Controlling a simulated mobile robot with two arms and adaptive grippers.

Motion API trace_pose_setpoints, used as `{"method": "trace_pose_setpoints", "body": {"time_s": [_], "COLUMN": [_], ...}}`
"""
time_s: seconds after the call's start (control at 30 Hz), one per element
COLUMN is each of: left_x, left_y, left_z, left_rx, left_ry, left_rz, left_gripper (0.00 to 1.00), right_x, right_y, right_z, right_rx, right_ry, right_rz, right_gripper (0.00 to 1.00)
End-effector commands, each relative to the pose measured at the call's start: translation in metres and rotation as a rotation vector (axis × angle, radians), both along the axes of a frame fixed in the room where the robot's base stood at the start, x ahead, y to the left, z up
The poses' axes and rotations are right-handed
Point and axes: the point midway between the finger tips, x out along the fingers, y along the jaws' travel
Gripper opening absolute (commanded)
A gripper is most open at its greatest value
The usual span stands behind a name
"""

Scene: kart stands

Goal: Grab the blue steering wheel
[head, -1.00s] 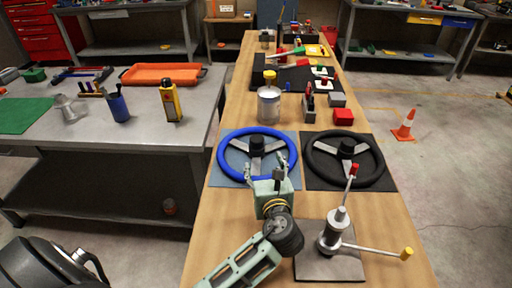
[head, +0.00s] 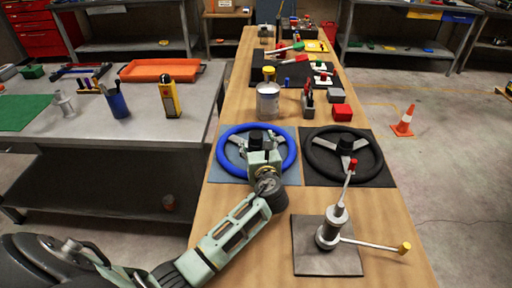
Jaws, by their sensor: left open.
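The blue steering wheel (head: 225,156) lies flat on a blue-grey mat (head: 215,172) on the long wooden bench. It has a black hub and grey spokes. My left gripper (head: 261,150) is open and reaches over the near part of the wheel, close to its hub. The gripper and its wrist hide the near rim and part of the spokes. I cannot tell whether the fingers touch the wheel. My right gripper is not in view.
A black steering wheel (head: 372,175) on a black mat lies just right. A metal device with red and yellow handles (head: 329,236) stands nearer. A metal can (head: 268,102) stands behind the blue wheel. A grey table (head: 145,137) is left.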

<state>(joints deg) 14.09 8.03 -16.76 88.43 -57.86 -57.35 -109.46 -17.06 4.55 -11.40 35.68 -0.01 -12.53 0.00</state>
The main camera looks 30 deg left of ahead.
Motion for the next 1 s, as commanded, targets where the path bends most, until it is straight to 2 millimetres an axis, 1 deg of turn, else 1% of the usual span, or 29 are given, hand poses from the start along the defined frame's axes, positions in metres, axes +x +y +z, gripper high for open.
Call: {"method": "trace_pose_setpoints", "body": {"time_s": [0.07,0.1,0.77,0.8,0.97,1.0], "left_x": [-0.0001,-0.0002,-0.0005,-0.0005,-0.0005,0.0005], "left_y": [0.0000,0.0000,0.0012,0.0012,0.0011,0.0013], "left_z": [0.0002,0.0002,0.0000,0.0000,0.0000,0.0036], "left_rx": [0.000,0.000,0.003,0.003,0.003,0.004], "left_ry": [0.000,0.000,0.001,0.001,0.001,-0.005], "left_rz": [0.000,0.000,0.003,0.003,0.003,0.001], "left_gripper": [0.61,0.59,0.01,0.00,0.00,0.00], "right_x": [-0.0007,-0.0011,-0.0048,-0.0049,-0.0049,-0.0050], "right_y": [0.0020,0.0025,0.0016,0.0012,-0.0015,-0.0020], "right_z": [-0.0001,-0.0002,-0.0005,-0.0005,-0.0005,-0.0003], "right_rx": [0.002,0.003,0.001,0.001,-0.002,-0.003], "right_ry": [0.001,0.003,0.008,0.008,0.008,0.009], "right_rz": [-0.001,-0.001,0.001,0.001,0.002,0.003], "right_gripper": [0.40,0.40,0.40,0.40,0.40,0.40]}}
